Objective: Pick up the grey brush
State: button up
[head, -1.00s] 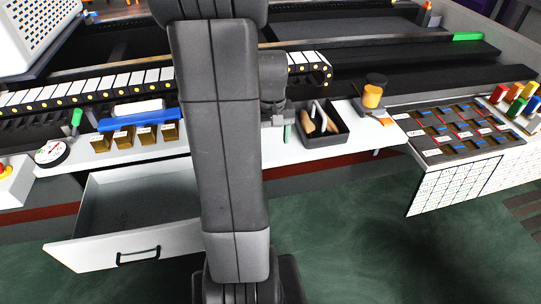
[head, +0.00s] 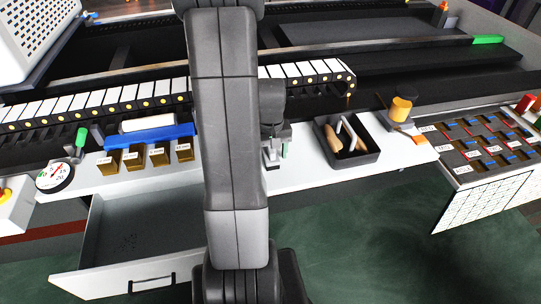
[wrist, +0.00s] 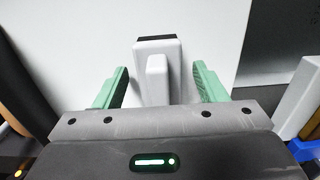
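The grey brush (wrist: 157,60) is a light grey block with a raised grip and a dark strip at its far end, on the white worktop in the wrist view. My gripper (wrist: 160,70) is open, with one green finger on each side of the brush and a narrow gap showing on both sides. In the head view my gripper (head: 278,148) is low over the worktop's front part, left of the dark tray. The brush is small there and mostly covered by the gripper. Whether it touches the fingers lower down is hidden.
A dark tray (head: 371,158) with wooden items and a white handle is to the right. A blue holder (head: 150,135) with brown boxes is to the left, above an open drawer (head: 110,281). An orange-topped jar (head: 401,108) stands farther right.

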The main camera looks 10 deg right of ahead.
jog(key=c, duration=1.1)
jog(key=shift+r, duration=0.1)
